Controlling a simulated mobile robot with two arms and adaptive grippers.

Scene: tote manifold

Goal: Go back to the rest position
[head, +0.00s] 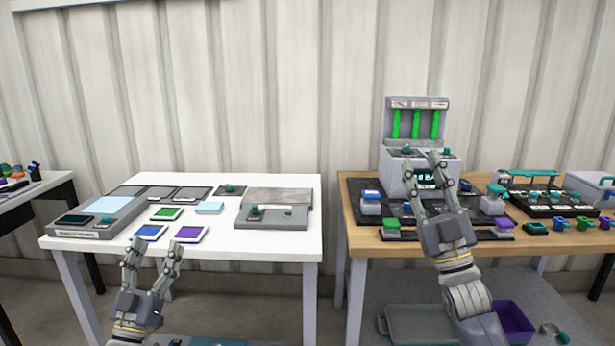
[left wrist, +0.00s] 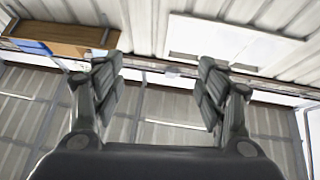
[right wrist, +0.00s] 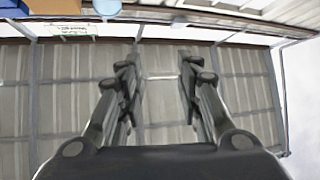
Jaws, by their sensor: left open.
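My left gripper (head: 153,260) is raised in front of the white table (head: 270,247), at the lower left of the head view. Its fingers point up, spread apart and empty. In the left wrist view the same open fingers (left wrist: 161,90) show against the wall and roof. My right gripper (head: 426,180) is raised in front of the wooden table (head: 365,238), its fingers overlapping the grey machine (head: 393,171) in the picture. In the right wrist view its fingers (right wrist: 160,75) stand apart with nothing between them.
Blue, green and purple tiles and grey devices lie on the white table. The wooden table holds several small blocks, a rack (head: 530,182) and a grey bin (head: 590,187). A purple bin (head: 514,320) and a grey tray (head: 410,325) sit below it. A gap separates the tables.

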